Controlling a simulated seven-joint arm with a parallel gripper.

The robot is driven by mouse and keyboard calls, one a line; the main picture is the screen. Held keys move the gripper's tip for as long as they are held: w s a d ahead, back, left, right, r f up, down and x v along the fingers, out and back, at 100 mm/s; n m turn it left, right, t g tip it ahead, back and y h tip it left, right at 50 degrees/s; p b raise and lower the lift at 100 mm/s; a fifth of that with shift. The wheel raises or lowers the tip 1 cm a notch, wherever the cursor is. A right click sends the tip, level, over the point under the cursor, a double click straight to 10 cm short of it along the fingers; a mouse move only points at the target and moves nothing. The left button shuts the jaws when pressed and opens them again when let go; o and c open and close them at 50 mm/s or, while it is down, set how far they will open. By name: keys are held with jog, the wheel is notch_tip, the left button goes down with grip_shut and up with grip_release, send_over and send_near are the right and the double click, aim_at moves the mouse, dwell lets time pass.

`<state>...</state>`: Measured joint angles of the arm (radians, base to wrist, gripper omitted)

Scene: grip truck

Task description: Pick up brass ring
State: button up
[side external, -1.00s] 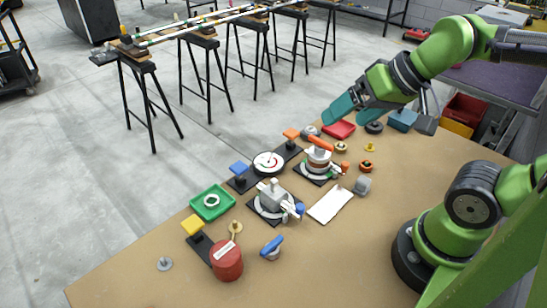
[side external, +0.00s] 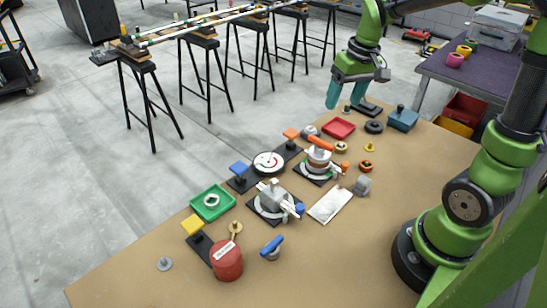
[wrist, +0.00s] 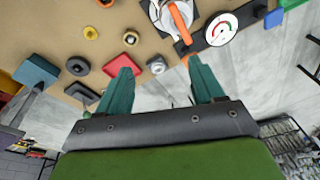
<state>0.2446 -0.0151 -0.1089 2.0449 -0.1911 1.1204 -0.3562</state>
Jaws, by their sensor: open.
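A red tray (side external: 339,129), a black ring (side external: 374,127) and a blue block with a knob (side external: 403,118) are nearby.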

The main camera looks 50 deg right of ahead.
jog(key=w+d+f+n+g, duration=0.2)
jog(key=w+d+n, duration=0.1)
jog(key=d, duration=0.4)
send_near(340, 144)
jog(key=shift+n, duration=0.3)
notch_tip(340, 144, down, 9)
jog(key=shift+w+r, duration=0.1)
jog(key=shift+w, duration=0.1)
jog(key=shift+c, duration=0.4)
